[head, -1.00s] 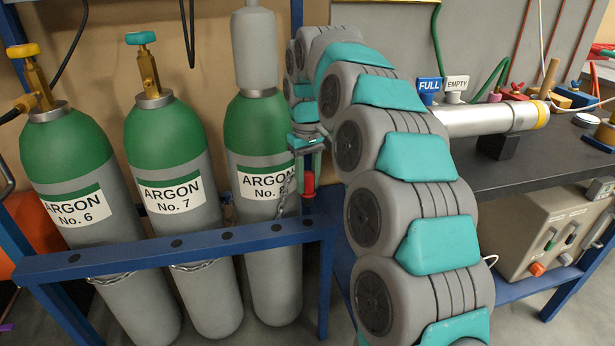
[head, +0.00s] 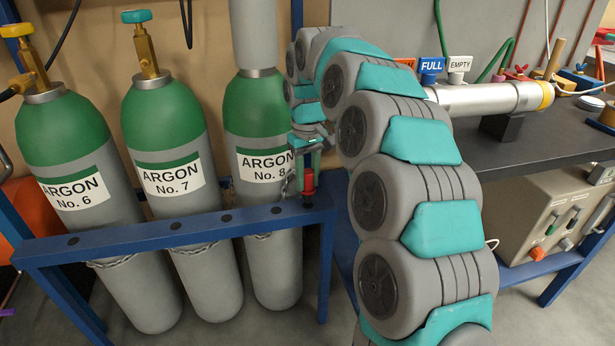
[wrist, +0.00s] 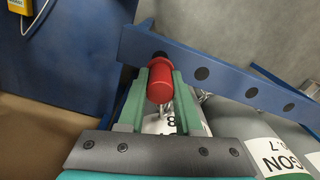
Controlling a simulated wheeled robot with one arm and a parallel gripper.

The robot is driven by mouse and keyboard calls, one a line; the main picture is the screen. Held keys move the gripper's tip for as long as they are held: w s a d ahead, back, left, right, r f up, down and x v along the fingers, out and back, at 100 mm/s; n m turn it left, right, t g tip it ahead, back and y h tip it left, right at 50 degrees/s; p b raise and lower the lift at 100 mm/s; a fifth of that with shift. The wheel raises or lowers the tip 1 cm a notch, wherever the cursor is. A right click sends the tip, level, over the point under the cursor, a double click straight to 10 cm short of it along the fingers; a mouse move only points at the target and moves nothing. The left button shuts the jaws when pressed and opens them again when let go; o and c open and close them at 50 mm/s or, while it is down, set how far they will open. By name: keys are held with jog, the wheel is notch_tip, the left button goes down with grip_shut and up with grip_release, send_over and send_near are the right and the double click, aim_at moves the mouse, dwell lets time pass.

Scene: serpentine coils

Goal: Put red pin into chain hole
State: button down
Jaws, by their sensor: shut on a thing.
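My gripper (head: 306,170) is shut on the red pin (head: 308,181), which sits between its two green fingers. In the wrist view the red pin (wrist: 160,82) shows its rounded red body with a dark part at its far end, by the blue rail (wrist: 215,75). In the head view the pin is over the right end of the blue rail (head: 180,236). Whether its lower tip touches or enters the hole there is unclear. A grey chain (head: 288,185) hangs just left of the gripper; its end link is too small to make out.
Grey-green argon cylinders No. 6 (head: 62,145), No. 7 (head: 160,140) and No. 8 (head: 262,130) stand behind the rail. Several dark holes dot the rail's top. A dark workbench (head: 540,135) with a metal tube (head: 485,97) stands at right.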

aim_at(308, 193)
jog(key=shift+f, duration=0.15)
jog(key=shift+f+b, duration=0.45)
jog(key=shift+f, duration=0.9)
jog(key=shift+f, duration=0.8)
